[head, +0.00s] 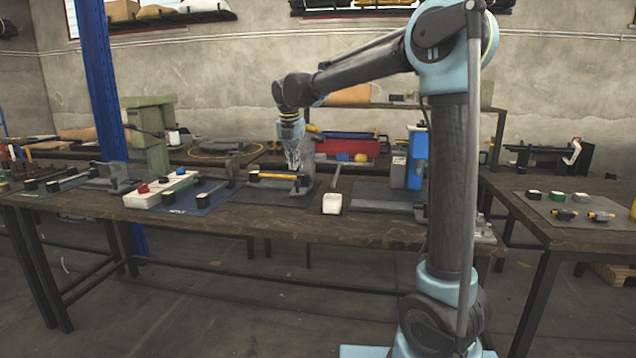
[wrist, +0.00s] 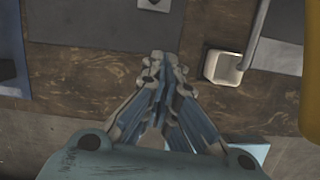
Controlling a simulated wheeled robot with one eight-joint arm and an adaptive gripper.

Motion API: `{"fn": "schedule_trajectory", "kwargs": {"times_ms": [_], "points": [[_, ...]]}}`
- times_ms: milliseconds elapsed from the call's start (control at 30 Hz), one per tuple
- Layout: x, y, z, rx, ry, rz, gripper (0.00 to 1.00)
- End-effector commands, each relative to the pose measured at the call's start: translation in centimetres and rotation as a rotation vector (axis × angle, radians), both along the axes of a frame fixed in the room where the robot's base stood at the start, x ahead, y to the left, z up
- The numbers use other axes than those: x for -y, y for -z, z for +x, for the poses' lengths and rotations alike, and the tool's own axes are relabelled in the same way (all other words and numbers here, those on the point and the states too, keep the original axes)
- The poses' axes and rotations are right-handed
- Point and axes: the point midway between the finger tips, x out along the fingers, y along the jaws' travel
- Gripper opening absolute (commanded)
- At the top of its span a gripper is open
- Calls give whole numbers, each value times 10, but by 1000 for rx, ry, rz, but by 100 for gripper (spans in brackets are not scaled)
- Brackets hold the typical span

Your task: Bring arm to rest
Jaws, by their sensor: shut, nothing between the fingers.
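My gripper (head: 293,163) hangs downward above the long wooden workbench (head: 360,230) in the head view. In the wrist view my gripper (wrist: 160,62) has its fingers together over the bare wood, with nothing between them. My arm reaches from the right across the bench, bent at the elbow.
A green press (head: 152,135) and a blue press (head: 418,155) stand on the bench. A control box with a red button (head: 158,190) and a yellow-handled tool (head: 278,175) lie left of the white box. A blue post (head: 98,85) rises at left. A second table (head: 555,235) is at right.

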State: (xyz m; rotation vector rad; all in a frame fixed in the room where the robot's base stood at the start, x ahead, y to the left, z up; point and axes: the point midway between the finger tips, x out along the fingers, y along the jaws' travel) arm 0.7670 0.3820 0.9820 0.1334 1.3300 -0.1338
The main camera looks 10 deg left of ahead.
Motion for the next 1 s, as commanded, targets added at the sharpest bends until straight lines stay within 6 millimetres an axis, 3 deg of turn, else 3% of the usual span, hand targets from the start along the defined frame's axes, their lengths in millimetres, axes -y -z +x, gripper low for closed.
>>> {"fn": "schedule_trajectory", "kwargs": {"times_ms": [267, 500, 800, 1000], "points": [[103, 3, -34, -4, 455, 102, 0], [184, 18, -78, -4, 883, 198, 0], [267, 52, -146, 0, 1424, 317, 0], [310, 84, -195, 4, 1783, 394, 0]]}}
